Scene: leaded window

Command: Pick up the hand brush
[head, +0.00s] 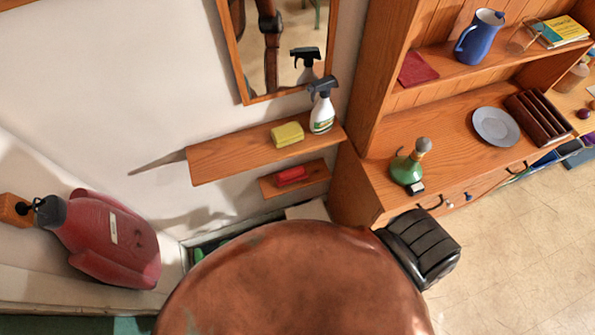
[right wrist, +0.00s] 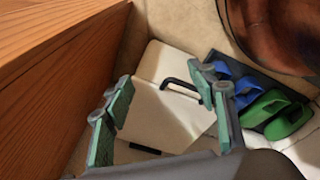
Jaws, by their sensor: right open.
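I cannot make out a hand brush for certain. A small red block-like thing (head: 291,176) lies on the small lower wall shelf (head: 318,175) in the head view; I cannot tell whether it is a brush. My right gripper (right wrist: 165,108) shows only in the right wrist view. Its green-padded fingers are apart with nothing held between them. Beyond them is a pale box (right wrist: 172,110) with a black handle (right wrist: 182,88). My left gripper is in neither view.
A large copper-brown round thing (head: 295,285) fills the bottom centre. The upper shelf (head: 220,160) holds a yellow sponge (head: 287,134) and spray bottle (head: 322,112). A wooden cabinet (head: 372,185) stands right. Blue and green shoe-like things (right wrist: 262,105) lie beside the box.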

